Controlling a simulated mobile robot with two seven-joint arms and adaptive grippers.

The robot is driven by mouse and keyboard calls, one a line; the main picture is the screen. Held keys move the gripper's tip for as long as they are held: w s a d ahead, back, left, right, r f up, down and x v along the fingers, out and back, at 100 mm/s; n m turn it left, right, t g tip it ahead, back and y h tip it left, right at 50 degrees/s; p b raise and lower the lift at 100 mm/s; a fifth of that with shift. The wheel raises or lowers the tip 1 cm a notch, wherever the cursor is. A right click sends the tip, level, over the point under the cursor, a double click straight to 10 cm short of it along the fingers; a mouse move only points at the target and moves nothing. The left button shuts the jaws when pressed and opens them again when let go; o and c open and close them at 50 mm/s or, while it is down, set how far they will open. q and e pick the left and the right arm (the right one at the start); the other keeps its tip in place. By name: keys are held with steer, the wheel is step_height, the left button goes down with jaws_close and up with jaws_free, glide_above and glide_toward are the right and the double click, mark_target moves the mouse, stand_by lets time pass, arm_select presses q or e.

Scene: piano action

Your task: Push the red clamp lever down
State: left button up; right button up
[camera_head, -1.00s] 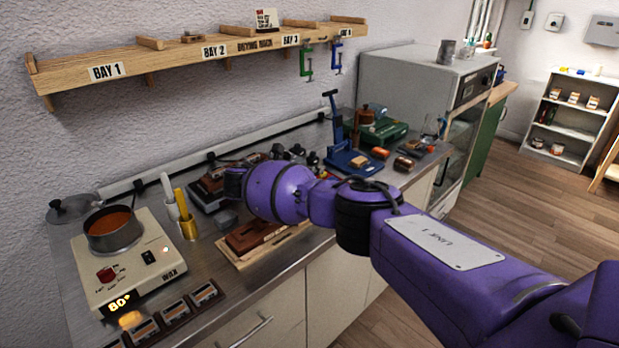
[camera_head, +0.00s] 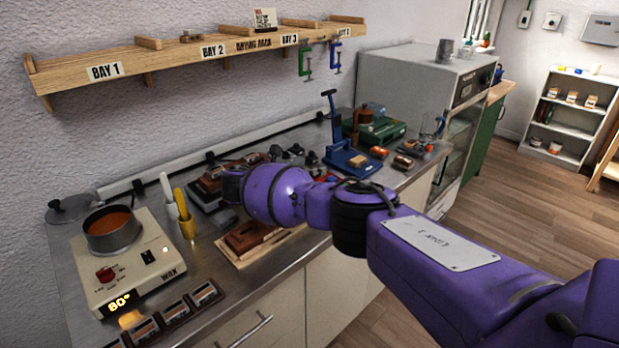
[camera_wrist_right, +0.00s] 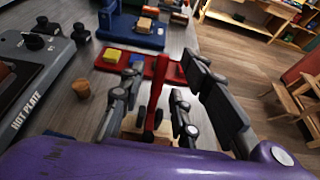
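The red clamp lever (camera_wrist_right: 156,92) stands upright in the right wrist view, above a wooden block. My right gripper (camera_wrist_right: 164,62) is open, with its dark fingers on either side of the lever and gaps between them. I cannot tell whether any finger touches the lever. In the head view my purple right arm reaches over the bench and hides the lever and most of the gripper. My left gripper is not in view.
A hot plate (camera_wrist_right: 28,62) lies left of the gripper, with a cork-like piece (camera_wrist_right: 81,88) beside it. A blue press (camera_head: 350,158) stands beyond the arm. A wax heater with a pot (camera_head: 112,230) is at the left. Bench space near the front edge is partly clear.

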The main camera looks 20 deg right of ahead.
steer(key=v, duration=1.2)
